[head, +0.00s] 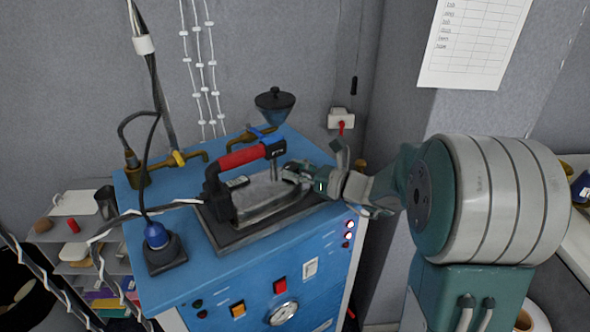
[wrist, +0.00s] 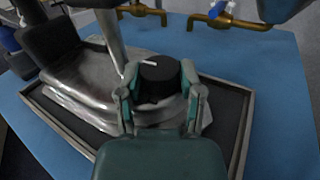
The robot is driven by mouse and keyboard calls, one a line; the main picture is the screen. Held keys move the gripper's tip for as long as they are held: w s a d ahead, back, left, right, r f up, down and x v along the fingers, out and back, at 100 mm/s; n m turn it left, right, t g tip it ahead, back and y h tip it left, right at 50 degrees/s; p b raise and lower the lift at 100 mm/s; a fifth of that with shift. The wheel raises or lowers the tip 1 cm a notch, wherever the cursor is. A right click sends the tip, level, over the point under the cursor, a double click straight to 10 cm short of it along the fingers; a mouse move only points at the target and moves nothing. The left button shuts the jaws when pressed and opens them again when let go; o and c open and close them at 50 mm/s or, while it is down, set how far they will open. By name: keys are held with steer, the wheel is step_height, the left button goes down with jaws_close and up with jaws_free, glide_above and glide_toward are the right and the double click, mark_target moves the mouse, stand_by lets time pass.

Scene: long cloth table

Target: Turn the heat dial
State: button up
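The heat dial (wrist: 160,78) is a round black knob with a white mark, in the middle of the wrist view. It sits on the metal iron (head: 262,195), which rests on a dark tray on top of the blue machine. The iron has a red and black handle (head: 243,157). My gripper (head: 293,172) reaches in from the right at the iron's tip. In the wrist view its two fingers (wrist: 160,92) stand on either side of the dial, their tips close against it, and it looks shut on the dial. The dial's lower side is partly hidden.
Brass pipes (wrist: 228,20) and a dark funnel (head: 274,104) stand at the back of the blue machine (head: 180,285). A black cable and a blue plug (head: 156,235) are at its left. A grey shelf (head: 80,250) stands further left. A wall pillar rises behind my arm.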

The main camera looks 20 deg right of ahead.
steer(key=shift+t, duration=0.3)
steer(key=m+t+h, duration=0.1)
steer(key=h, duration=0.1)
steer(key=m+t+h, duration=0.2)
steer(key=shift+s+a+m, duration=0.15)
steer(key=shift+m, duration=0.15)
steer(key=shift+m+t+h, duration=0.9)
steer(key=shift+m+h, duration=0.8)
steer(key=shift+h, duration=1.3)
steer(key=o, duration=1.1)
steer(key=shift+o, duration=0.2)
